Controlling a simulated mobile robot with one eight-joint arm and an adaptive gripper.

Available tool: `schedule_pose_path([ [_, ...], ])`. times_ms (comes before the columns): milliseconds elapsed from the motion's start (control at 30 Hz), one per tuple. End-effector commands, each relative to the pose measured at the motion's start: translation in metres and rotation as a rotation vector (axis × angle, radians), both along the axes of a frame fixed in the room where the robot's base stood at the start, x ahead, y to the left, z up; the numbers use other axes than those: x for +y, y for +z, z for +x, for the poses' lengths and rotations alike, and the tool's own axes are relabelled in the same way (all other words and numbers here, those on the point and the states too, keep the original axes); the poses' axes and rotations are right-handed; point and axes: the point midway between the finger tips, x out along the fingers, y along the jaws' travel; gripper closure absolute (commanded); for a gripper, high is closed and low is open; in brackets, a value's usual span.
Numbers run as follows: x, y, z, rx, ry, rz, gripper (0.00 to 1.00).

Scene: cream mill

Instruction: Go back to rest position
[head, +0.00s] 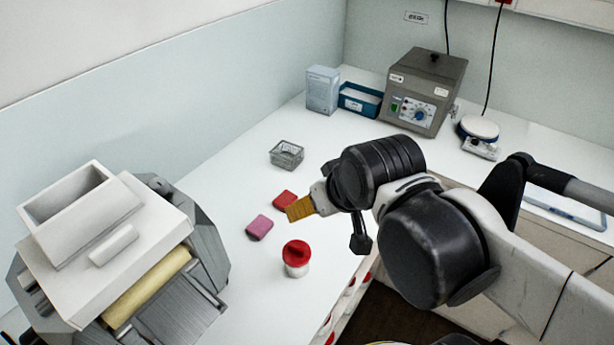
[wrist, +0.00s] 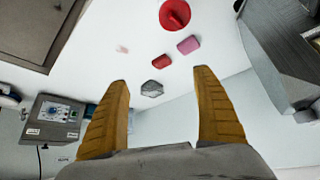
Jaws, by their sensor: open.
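My gripper (wrist: 161,90) is open, its two ochre fingers apart with nothing between them in the wrist view. In the head view my gripper (head: 299,209) hangs above the white bench, near a red block and a pink block. My arm reaches in from the right side of the head view, with the wrist bent toward the left.
A red block (head: 284,199), a pink block (head: 259,227) and a red-lidded jar (head: 296,258) stand close by. A wire basket (head: 286,154) is behind them. The mill (head: 110,245) is at left. A grey machine (head: 422,92), blue tray (head: 360,100) and small scale (head: 479,134) line the back.

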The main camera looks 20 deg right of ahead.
Motion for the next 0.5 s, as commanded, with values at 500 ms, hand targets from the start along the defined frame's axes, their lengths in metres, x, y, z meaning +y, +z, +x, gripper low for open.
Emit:
schedule_pose_path([
  [500,-0.0076,0.0011,-0.0147,-0.031,-0.060,0.013,0.22],
])
